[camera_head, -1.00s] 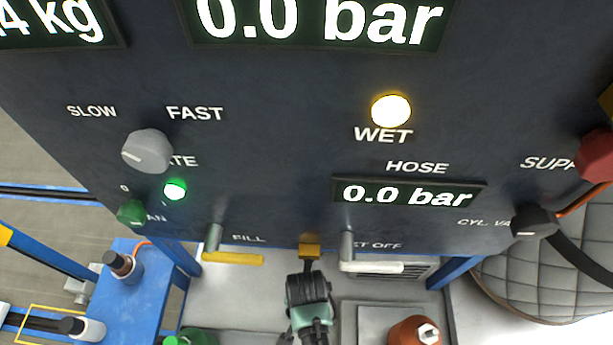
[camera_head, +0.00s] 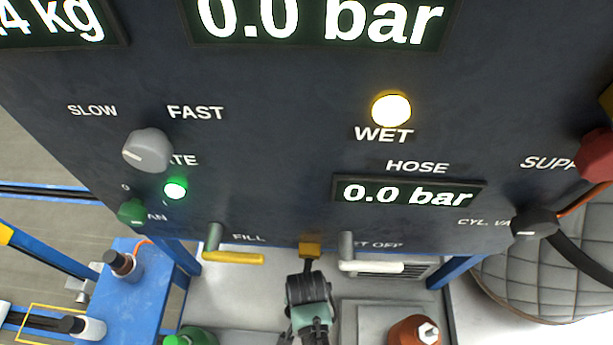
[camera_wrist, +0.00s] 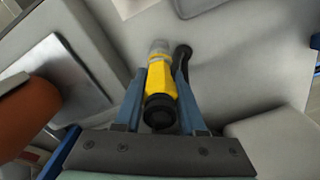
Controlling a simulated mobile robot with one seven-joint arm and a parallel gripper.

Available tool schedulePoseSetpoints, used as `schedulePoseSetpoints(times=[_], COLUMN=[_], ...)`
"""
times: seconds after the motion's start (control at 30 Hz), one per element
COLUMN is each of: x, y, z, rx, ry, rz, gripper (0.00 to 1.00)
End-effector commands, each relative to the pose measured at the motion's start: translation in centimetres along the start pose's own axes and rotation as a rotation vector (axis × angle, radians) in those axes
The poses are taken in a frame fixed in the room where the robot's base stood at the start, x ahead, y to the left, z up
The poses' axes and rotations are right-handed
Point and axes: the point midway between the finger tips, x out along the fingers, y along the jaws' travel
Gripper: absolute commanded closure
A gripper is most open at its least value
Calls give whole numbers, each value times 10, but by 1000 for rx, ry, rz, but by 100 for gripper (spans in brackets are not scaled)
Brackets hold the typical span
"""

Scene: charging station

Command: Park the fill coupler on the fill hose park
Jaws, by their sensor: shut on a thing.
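The fill coupler (camera_wrist: 160,82) is a yellow body with a black ring end and a pale grey far end. In the wrist view it sits between the two blue-grey fingers of my gripper (camera_wrist: 161,74), which is shut on it. In the head view my gripper (camera_head: 308,285) is at the bottom centre, below the panel edge. A small amber piece (camera_head: 309,249) shows just beyond it; I cannot tell whether this is the coupler. A dark curved part (camera_wrist: 183,55) lies beside the coupler. I cannot make out the fill hose park.
The dark control panel (camera_head: 270,130) fills the upper head view. A yellow-handled FILL valve (camera_head: 234,257) and a white-handled valve (camera_head: 371,267) flank my gripper. An orange-brown cylinder (camera_head: 414,331) stands lower right; a green one (camera_head: 190,337) stands lower left. Pale floor surface lies below.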

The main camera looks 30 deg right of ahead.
Motion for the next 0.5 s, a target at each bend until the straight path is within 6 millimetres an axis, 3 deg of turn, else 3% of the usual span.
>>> schedulePoseSetpoints(times=[0.5], x=[14], y=[0], z=[-1], rx=[0], ry=[1], rz=[-1], gripper=[100])
